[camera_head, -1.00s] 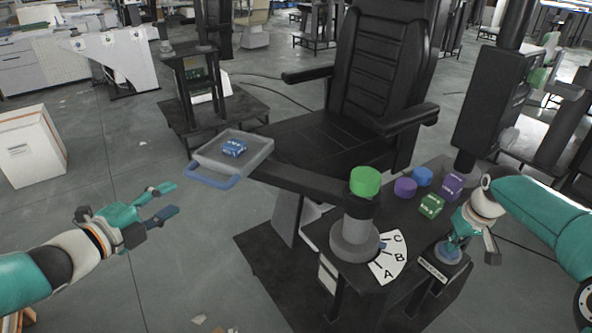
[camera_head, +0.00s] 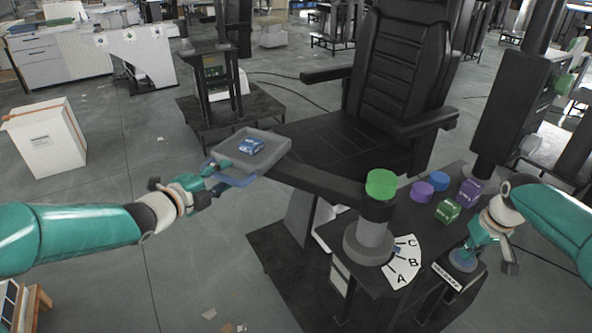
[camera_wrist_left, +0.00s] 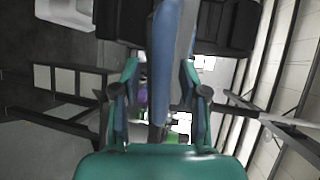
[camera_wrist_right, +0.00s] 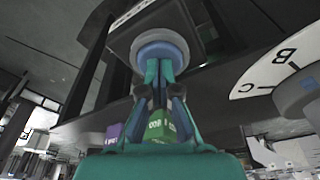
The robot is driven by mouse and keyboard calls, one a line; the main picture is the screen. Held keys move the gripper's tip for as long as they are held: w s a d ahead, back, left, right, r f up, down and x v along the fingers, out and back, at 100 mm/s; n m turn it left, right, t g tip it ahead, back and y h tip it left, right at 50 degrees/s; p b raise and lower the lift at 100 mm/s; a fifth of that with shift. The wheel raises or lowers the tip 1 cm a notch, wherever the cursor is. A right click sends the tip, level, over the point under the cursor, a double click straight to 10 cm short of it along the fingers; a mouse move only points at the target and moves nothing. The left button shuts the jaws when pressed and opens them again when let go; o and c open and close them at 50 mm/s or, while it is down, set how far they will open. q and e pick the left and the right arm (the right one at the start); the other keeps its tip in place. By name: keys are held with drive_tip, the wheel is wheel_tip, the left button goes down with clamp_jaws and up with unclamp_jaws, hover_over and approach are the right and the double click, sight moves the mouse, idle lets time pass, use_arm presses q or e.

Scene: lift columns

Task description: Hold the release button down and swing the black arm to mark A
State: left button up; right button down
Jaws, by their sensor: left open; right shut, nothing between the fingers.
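The black arm (camera_head: 318,182) runs from the grey post (camera_head: 372,240) with a green cap to a grey tray at its far left end. A blue handle (camera_head: 236,181) sits on the tray's near side. My left gripper (camera_head: 217,176) is open at the handle; in the left wrist view the blue handle bar (camera_wrist_left: 165,60) passes between its fingers. My right gripper (camera_head: 468,247) is shut and empty, its fingertips down at the blue release button (camera_head: 463,261). The button also shows in the right wrist view (camera_wrist_right: 160,50). The white dial (camera_head: 404,268) reads A, B, C; a blue pointer is near C.
A blue block (camera_head: 251,146) lies in the tray (camera_head: 272,158). Green (camera_head: 447,210) and purple (camera_head: 470,190) blocks and round purple and blue pieces stand on the black table behind the post. A black chair (camera_head: 400,90) stands behind the arm.

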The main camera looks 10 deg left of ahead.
use_arm(q)
clamp_jaws()
idle(0.3)
drive_tip(key=w+m+g+h, duration=0.1)
drive_tip(key=w, duration=0.3)
drive_tip(key=w+d+m+h, duration=0.1)
drive_tip(key=w+m+h, duration=0.1)
drive_tip(key=w, duration=0.2)
drive_tip(key=w+d+m+g+h, duration=0.1)
drive_tip(key=w+h, duration=0.1)
drive_tip(key=w, duration=0.2)
drive_tip(key=shift+w+r+g, duration=0.15)
drive_tip(key=shift+w+g, duration=0.15)
drive_tip(key=shift+w, duration=0.1)
drive_tip(key=shift+w+d+m, duration=0.25)
drive_tip(key=shift+w+m, duration=0.15)
drive_tip(key=shift+w, duration=0.1)
unclamp_jaws()
